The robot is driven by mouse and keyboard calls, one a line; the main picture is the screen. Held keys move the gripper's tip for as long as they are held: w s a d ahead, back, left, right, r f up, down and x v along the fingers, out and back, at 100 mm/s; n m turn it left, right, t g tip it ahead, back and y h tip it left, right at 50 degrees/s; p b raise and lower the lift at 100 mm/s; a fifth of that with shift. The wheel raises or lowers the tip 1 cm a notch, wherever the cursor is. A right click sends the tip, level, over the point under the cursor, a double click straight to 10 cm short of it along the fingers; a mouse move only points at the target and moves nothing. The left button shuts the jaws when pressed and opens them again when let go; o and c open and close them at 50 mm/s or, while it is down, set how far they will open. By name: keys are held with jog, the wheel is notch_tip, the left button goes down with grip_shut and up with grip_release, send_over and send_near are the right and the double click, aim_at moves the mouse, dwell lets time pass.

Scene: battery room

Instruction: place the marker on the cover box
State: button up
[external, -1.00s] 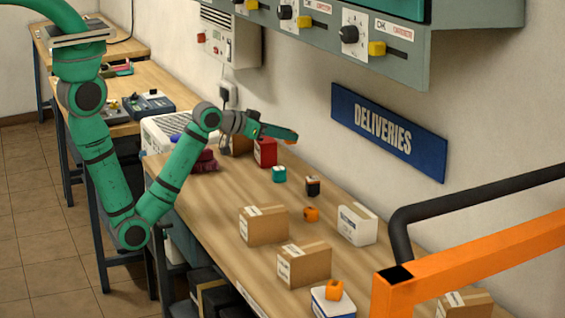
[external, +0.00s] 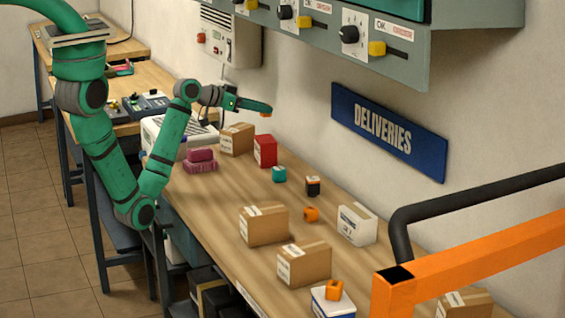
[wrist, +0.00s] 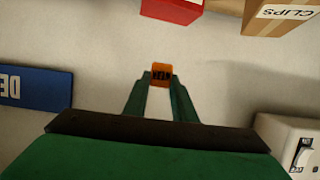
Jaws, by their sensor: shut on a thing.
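My gripper (external: 262,108) is shut on a small orange block, raised well above the back of the bench near the wall. In the wrist view my gripper (wrist: 161,85) holds this orange block (wrist: 161,74), with dark lettering I cannot read surely, between its fingertips. I cannot tell whether this block is the marker. No label clearly says cover. Candidate boxes on the bench are a red box (external: 265,151), a white box (external: 357,226), and cardboard boxes (external: 264,228), (external: 305,265) and (external: 237,139). The wrist view shows a cardboard box labelled CLIPS (wrist: 280,17).
An orange block (external: 311,214), a black block (external: 313,186) and a teal block (external: 279,174) stand on the bench. Another orange block (external: 334,290) sits on a white-and-blue box (external: 325,306). An orange rail (external: 470,262) crosses the front right. Wall controls (external: 362,40) overhang the bench.

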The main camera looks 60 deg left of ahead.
aim_at(260, 139)
jog(key=shift+f, duration=3.6)
jog(key=shift+f, duration=0.1)
jog(key=o, duration=1)
jog(key=v, duration=1.2)
jog(key=shift+d, duration=0.15)
